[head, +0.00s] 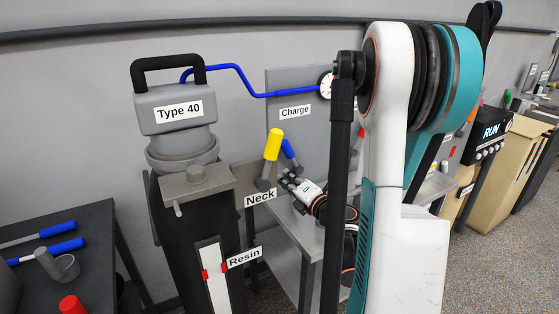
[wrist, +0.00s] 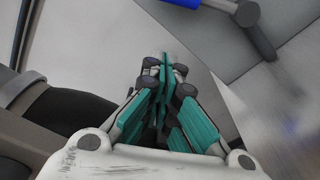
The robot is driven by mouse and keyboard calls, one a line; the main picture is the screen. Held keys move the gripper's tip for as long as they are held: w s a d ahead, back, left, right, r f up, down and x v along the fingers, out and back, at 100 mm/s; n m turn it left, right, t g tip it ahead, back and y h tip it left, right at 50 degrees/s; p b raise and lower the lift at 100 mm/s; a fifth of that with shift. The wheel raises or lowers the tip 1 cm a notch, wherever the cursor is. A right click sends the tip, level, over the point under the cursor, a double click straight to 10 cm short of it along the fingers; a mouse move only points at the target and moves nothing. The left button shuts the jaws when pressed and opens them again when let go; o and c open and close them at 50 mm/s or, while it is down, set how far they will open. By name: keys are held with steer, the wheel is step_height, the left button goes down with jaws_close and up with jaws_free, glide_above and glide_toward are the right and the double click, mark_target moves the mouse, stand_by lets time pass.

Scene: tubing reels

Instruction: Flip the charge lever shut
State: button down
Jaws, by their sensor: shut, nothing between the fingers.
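The grey panel labelled Charge (head: 295,112) stands against the wall. A short blue-handled lever (head: 289,149) slants up and left just below that label; I take it as the charge lever. In the wrist view a blue handle end (wrist: 188,2) with a grey arm (wrist: 258,32) shows at the top, cut off by the frame. My gripper (head: 287,179) is just below the blue lever in the head view, its fingers pointing left. In the wrist view its fingers (wrist: 165,72) are together and empty, apart from the lever. The lever's lower end is partly hidden.
A yellow-handled lever (head: 272,146) labelled Neck stands close left of my gripper. The Type 40 vessel (head: 178,112) is further left. A blue pipe (head: 250,88) runs to a gauge (head: 326,85). A grey table (head: 290,232) lies below my gripper.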

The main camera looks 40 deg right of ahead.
mark_target(292, 157)
steer(key=w+d+r+b, duration=0.1)
steer(key=w+d, duration=0.3)
steer(key=w, duration=0.4)
steer(key=shift+d+r, duration=0.2)
steer(key=shift+d, duration=0.2)
steer(key=shift+r, duration=0.1)
